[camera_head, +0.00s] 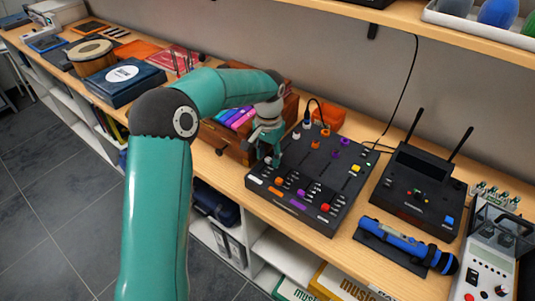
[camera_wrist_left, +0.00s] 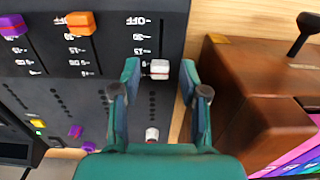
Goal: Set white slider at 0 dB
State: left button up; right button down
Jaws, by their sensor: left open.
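The white slider (camera_wrist_left: 159,68) is on the black mixer (camera_wrist_left: 60,100), in the wrist view. It sits below the row of printed scale marks that starts with OFF, with the marks too small to read fully. My left gripper (camera_wrist_left: 156,82) is open, with one finger on each side of the slider and a gap to each. In the head view my left gripper (camera_head: 268,150) is over the left edge of the mixer (camera_head: 325,170), and hides the white slider there. My right gripper is not in view.
An orange slider (camera_wrist_left: 80,22) and a purple slider (camera_wrist_left: 12,25) are beside the white one. A white knob (camera_wrist_left: 151,134) is further along its column. A wooden box (camera_wrist_left: 235,100) stands close to the gripper.

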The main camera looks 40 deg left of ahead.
aim_at(269, 158)
pick_arm(q)
notch_tip(269, 158, up, 12)
dwell(0.6)
jog(key=shift+f, duration=0.1)
dwell(0.4)
